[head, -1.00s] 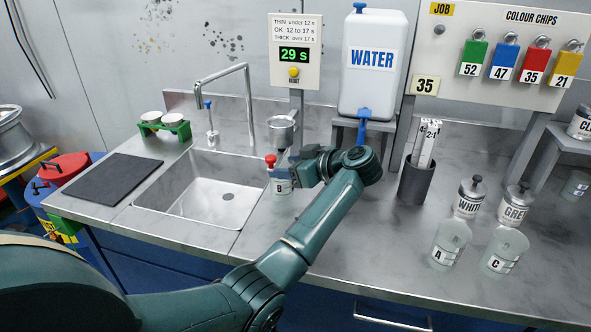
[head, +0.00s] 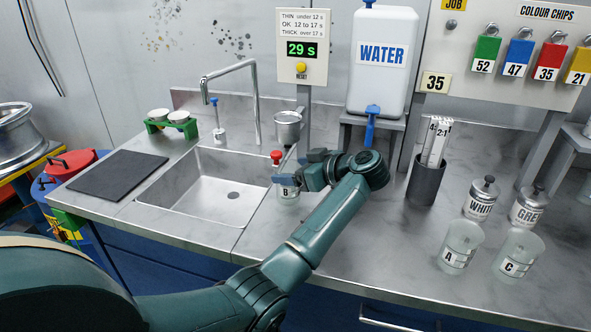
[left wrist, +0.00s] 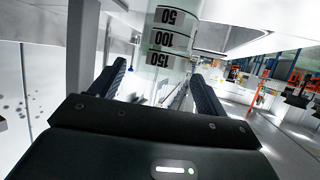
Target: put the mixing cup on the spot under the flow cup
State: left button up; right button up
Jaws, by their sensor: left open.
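The mixing cup B (head: 287,193) is a clear cup with a white label, standing on the counter right of the sink. The metal flow cup (head: 288,123) is held above it on the stand. My left gripper (head: 285,178) is at cup B, its fingers partly hiding the cup's upper part. In the left wrist view my open fingers (left wrist: 160,86) are spread to both sides of a clear cup (left wrist: 172,35) with 50, 100 and 150 marks. I cannot tell whether either finger touches it. The spot under the flow cup is hidden. My right gripper is out of view.
A red knob (head: 277,156) stands just above the gripper. The sink (head: 190,205) is left, and the water tank (head: 383,60) stands behind my arm. Cups A (head: 459,248) and C (head: 516,257), tins and a stick holder (head: 426,183) are at right. The front counter is mostly clear.

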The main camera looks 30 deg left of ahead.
pick_arm(q)
jog(key=shift+d+r, duration=0.1)
jog(key=shift+r, duration=0.05)
jog(key=v, duration=1.2)
jog(key=shift+b, duration=0.35)
